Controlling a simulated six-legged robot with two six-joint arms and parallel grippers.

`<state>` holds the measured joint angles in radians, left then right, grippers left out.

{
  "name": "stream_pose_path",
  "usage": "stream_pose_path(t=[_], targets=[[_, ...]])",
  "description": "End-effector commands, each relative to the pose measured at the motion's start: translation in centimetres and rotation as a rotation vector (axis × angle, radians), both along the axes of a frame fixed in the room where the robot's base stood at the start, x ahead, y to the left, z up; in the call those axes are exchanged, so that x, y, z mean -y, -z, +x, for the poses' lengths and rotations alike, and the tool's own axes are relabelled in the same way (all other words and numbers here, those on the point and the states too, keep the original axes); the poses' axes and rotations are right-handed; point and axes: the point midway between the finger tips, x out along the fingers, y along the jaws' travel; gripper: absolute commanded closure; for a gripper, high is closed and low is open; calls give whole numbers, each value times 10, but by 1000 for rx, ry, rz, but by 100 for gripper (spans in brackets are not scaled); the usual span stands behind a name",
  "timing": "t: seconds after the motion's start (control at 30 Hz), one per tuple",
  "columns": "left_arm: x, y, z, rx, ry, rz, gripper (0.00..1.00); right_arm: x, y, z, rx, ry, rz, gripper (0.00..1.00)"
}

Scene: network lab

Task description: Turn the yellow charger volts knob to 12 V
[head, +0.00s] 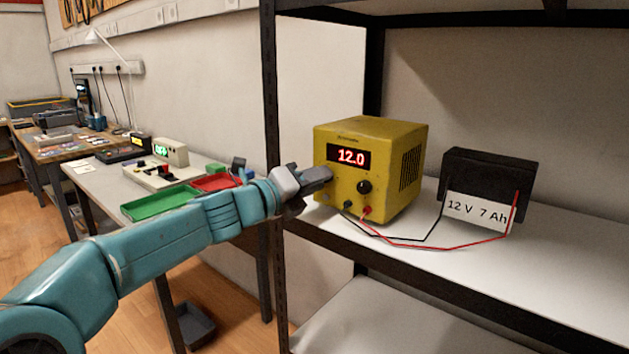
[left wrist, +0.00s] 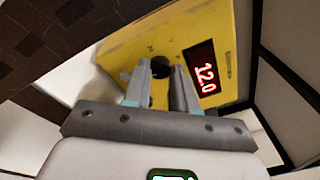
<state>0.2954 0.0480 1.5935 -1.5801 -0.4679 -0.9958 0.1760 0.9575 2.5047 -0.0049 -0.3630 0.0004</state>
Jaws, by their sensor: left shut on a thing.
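The yellow charger (head: 388,140) stands on the shelf, its red display (head: 349,157) reading 12.0. My left gripper (head: 322,176) reaches its front face from the left, below the display, and hides that part of the face in the head view. In the left wrist view my left gripper (left wrist: 161,80) has its two fingers on either side of a dark knob (left wrist: 160,68) and is shut on it. The display (left wrist: 204,74) also reads 12.0 there. Another black knob (head: 364,187) is free on the right of the face. Knob labels are too small to read. My right gripper is not in view.
A black battery (head: 487,175) marked 12 V 7 Ah stands right of the charger. Black and red leads (head: 412,246) join them across the shelf. A dark shelf post (head: 270,120) rises beside my left arm. A bench with a green tray (head: 160,203) is at left.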

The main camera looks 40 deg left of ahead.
Motion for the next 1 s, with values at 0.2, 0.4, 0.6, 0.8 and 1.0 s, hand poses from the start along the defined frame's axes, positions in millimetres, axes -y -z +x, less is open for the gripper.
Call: stream_pose_path(t=[0.2,0.4,0.6,0.8,1.0], targets=[[0,-1,0,3,-1,15,100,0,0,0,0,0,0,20],[0,-1,0,3,-1,14,100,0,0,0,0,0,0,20],[0,-1,0,3,-1,13,48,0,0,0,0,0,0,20],[0,-1,0,2,-1,13,48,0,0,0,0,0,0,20],[-3,-1,-14,2,-3,14,48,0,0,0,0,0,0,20]])
